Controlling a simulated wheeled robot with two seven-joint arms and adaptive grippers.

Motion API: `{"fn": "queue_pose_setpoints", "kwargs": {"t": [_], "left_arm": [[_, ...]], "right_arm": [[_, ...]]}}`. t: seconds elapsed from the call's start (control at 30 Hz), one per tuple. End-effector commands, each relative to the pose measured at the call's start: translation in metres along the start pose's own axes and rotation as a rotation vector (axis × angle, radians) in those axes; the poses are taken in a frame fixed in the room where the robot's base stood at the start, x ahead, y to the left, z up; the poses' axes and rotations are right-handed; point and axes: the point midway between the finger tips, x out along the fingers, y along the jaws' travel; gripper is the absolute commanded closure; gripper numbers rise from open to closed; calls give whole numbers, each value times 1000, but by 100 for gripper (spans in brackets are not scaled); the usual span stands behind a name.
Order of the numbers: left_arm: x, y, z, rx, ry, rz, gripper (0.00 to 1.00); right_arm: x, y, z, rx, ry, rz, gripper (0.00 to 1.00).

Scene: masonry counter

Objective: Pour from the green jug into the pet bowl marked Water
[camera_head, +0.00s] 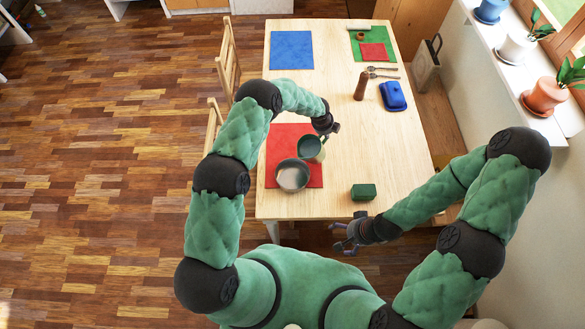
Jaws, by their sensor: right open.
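The green jug (309,147) is on or just above the red mat, its dark green round top showing beside the bowl. A round grey metallic bowl (292,176) sits on the red mat; no Water mark can be read on it. My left gripper (331,127) is at the jug's upper right, very close to it. Its fingers are too small and dark to show whether they hold the jug. My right gripper (346,240) is open and empty, off the table's near edge.
The wooden table (345,90) holds a red mat (315,183), blue mat (291,50), green block (363,192), blue butter dish (393,96), brown bottle (361,86) and cutlery (382,71). Potted plants line the sill at right. The table's middle is mostly clear.

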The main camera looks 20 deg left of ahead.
Motion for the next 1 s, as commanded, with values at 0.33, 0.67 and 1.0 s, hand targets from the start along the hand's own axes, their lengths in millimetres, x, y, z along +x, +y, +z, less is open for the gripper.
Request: {"fn": "queue_pose_setpoints", "kwargs": {"t": [0.33, 0.67, 1.0], "left_arm": [[-21, 7, 2, 0, -29, -129, 100], [-31, 7, 4, -1, -37, -163, 100], [-37, 11, 2, -1, -42, -195, 100]], "right_arm": [[34, 12, 0, 1, -3, 0, 4], [49, 18, -1, 0, -1, 0, 4], [67, 24, -2, 1, -1, 0, 4]]}}
